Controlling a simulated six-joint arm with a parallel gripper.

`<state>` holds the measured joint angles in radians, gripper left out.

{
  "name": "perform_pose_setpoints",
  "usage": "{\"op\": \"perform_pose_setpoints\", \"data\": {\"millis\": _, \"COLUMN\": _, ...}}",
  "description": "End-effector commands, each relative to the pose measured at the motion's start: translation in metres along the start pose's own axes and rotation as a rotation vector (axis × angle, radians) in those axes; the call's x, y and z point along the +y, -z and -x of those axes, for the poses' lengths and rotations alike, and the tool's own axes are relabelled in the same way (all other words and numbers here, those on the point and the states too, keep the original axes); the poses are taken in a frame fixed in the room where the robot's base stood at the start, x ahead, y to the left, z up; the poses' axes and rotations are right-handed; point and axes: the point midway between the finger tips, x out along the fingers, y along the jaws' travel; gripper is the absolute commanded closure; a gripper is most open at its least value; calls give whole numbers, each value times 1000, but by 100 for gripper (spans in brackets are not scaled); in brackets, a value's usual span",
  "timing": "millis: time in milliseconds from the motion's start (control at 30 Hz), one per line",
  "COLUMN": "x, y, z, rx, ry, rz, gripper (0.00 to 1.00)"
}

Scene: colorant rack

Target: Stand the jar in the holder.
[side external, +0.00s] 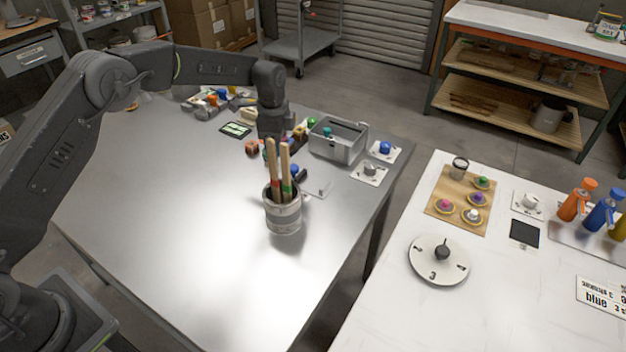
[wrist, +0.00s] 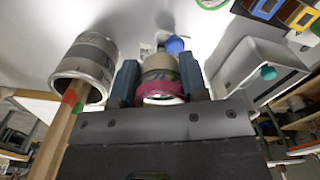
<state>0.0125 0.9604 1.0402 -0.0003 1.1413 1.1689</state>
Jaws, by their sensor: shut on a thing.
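My gripper (side external: 272,138) is over the metal table, behind two upright wooden sticks that hide its fingertips in the side view. In the wrist view its two blue-grey fingers (wrist: 159,66) are shut on the jar (wrist: 160,65), a small beige-grey round body with a magenta ring at the end nearest the camera. I cannot make out the jar in the side view. I cannot tell for sure which thing is the holder.
A metal can (side external: 284,215) with tall sticks stands close by; it is left of the jar in the wrist view (wrist: 95,55). The table's front is clear.

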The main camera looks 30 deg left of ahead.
Motion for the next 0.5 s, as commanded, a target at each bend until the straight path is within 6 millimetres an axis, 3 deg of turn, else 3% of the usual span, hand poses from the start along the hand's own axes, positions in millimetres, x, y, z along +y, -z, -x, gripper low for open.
{"op": "perform_pose_setpoints", "data": {"millis": 300, "x": 6, "y": 67, "z": -42, "rx": 0, "ry": 0, "rz": -1, "gripper": 83}}
{"op": "perform_pose_setpoints", "data": {"millis": 500, "x": 6, "y": 87, "z": -53, "rx": 1, "ry": 1, "rz": 3, "gripper": 83}}
